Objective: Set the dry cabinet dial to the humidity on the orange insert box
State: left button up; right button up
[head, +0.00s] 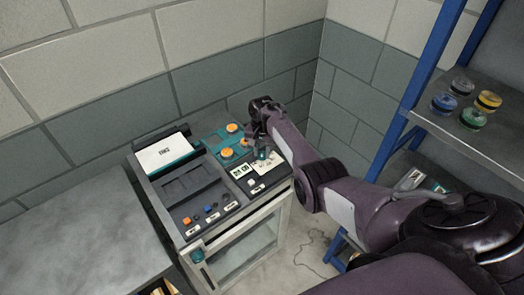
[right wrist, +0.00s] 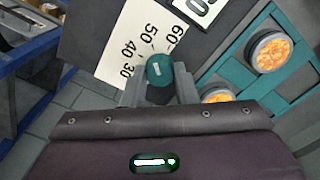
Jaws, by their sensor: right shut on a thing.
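The dry cabinet (head: 250,245) stands against the wall with a glass door at its front. Its dial, a small teal knob (right wrist: 159,69), sits beside a white scale (right wrist: 143,45) on which 30, 40, 50 and 60 can be read. A short pale mark shows on the knob; which number it points to I cannot tell. My right gripper (head: 262,152) is over the cabinet top, its fingers shut on the dial; they also show in the right wrist view (right wrist: 160,90). I cannot make out an orange insert box or its humidity figure. My left gripper is out of view.
A teal panel with orange round pieces (head: 228,152) lies beside the dial. A white-topped box (head: 165,152) and small knobs are at the cabinet's left. A grey bench (head: 70,235) stands left. Blue-framed shelving (head: 475,135) with several coloured round containers stands right.

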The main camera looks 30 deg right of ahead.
aim_at(262, 153)
jog(key=o, duration=1)
jog(key=shift+r, duration=0.1)
notch_tip(262, 153, up, 8)
jog(key=shift+f+b, duration=0.2)
jog(key=shift+b, duration=0.25)
